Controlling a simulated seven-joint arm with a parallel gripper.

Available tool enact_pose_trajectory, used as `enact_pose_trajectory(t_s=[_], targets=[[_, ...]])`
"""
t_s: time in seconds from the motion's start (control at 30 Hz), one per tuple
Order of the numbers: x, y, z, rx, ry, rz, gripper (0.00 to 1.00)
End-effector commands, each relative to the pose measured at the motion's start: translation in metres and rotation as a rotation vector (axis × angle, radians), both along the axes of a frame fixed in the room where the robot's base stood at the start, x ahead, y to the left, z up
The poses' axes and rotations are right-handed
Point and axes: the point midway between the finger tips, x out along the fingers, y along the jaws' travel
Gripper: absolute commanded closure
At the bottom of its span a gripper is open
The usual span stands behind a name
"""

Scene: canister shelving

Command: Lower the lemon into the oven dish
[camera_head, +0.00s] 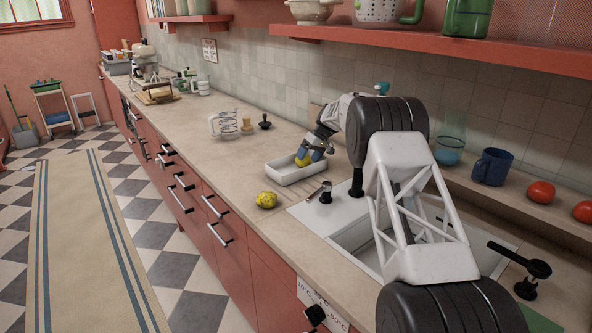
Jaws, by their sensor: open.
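A yellow lemon (303,161) is at the white oven dish (283,179), inside its rim near the far right end. The dish stands on the countertop, left of the sink.
A second yellow, bumpy fruit (266,200) lies on the counter in front of the dish. The sink (352,243) and its black tap (356,180) are to the right. Counter left of the dish is clear.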

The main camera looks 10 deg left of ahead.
Motion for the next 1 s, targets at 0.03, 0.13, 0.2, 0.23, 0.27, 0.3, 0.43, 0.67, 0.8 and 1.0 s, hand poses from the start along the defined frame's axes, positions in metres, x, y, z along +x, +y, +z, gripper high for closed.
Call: enact_pose_trajectory(t_s=[0.03, 0.13, 0.2, 0.23, 0.27, 0.3, 0.43, 0.67, 0.8, 1.0], targets=[[0.000, -0.001, -0.003, -0.001, 0.003, -0.001, 0.11], [0.000, -0.001, -0.003, -0.002, 0.004, -0.001, 0.11], [0.000, -0.002, -0.002, -0.001, 0.003, -0.002, 0.11], [0.000, -0.003, -0.001, -0.001, 0.003, -0.002, 0.11], [0.001, -0.003, 0.000, -0.001, 0.003, -0.002, 0.11], [0.001, -0.004, 0.002, -0.001, 0.003, -0.002, 0.11], [0.003, -0.009, 0.013, -0.001, 0.002, -0.001, 0.11], [0.007, -0.021, 0.040, 0.000, 0.000, 0.000, 0.11], [0.009, -0.029, 0.054, 0.000, 0.000, 0.000, 0.11], [0.011, -0.035, 0.067, 0.000, -0.001, -0.001, 0.11]])
